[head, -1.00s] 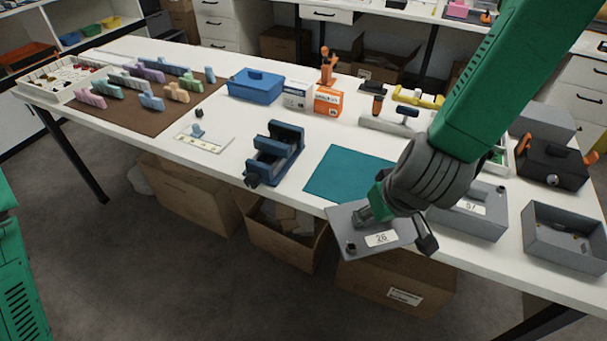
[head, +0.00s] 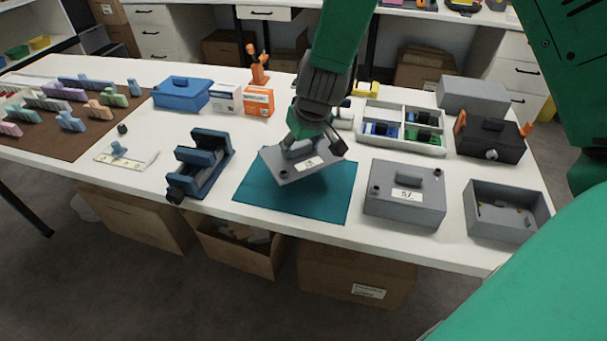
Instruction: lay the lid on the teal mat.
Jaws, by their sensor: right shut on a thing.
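The lid (head: 290,172) is a grey plate with a raised handle, a small dark knob and a white number label. My right gripper (head: 300,147) is shut on the lid's handle and holds it over the teal mat (head: 312,205). The lid is tilted, and I cannot tell whether its lower edge touches the mat. The mat lies flat near the table's front edge, partly hidden by the lid. My left gripper is not in view.
A lidded grey box (head: 405,205) stands right of the mat, and an open grey box (head: 505,222) beyond it. A blue vise (head: 203,165) stands to the left. Behind are a divided tray (head: 447,147), a black box (head: 490,138) and small cartons (head: 259,101).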

